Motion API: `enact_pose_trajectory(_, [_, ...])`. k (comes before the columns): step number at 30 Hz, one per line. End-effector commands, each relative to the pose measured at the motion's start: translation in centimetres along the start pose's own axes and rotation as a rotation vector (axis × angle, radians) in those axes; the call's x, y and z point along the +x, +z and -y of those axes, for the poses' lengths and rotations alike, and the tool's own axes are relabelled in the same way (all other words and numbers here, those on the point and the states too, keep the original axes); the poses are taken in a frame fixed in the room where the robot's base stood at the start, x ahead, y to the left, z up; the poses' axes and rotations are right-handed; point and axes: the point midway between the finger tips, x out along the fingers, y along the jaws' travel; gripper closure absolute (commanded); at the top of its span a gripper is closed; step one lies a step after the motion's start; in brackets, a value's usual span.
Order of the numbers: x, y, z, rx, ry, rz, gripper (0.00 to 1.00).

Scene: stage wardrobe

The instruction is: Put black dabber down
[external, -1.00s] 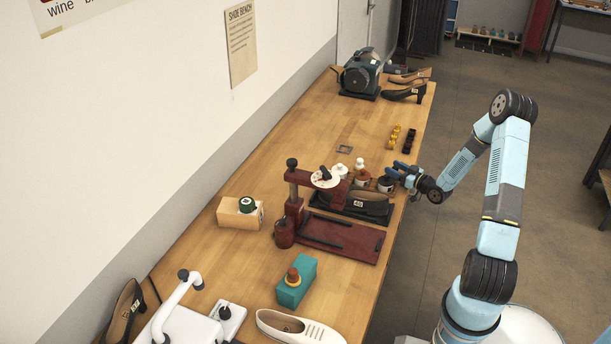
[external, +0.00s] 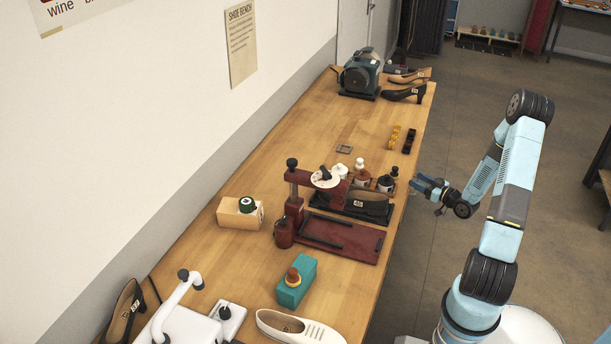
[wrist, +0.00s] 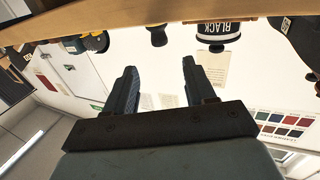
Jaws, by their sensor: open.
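The black dabber (external: 394,171) shows as a small dark knob on top of the jar with a black-and-white label (external: 386,185), near the right edge of the bench. In the wrist view, which appears upside down, the jar labelled BLACK (wrist: 222,30) has the dark dabber knob (wrist: 216,48) at its free end. The dabber looks seated in the jar. My gripper (external: 418,182) is open and empty, apart from the jar, to its right and beyond the bench edge. Its two spread fingers (wrist: 160,68) also show in the wrist view with nothing between them.
A dark shoe (external: 366,205) lies just in front, by the dark red press (external: 298,205). Yellow (external: 394,134) and black (external: 409,141) pieces lie behind.

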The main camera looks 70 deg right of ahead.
Motion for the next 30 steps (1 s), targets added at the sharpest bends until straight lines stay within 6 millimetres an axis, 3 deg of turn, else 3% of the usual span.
enact_pose_trajectory(7, [-2.1, 0.0, 0.0, 0.000, -0.001, 0.000, 0.42])
enact_pose_trajectory(21, [-2.2, 0.0, 0.0, 0.000, -0.001, 0.000, 0.42])
enact_pose_trajectory(26, [-1.4, -0.4, 0.0, -0.003, -0.001, 0.042, 0.42])
enact_pose_trajectory(30, [0.6, -1.3, -0.1, -0.001, 0.011, 0.161, 0.42])
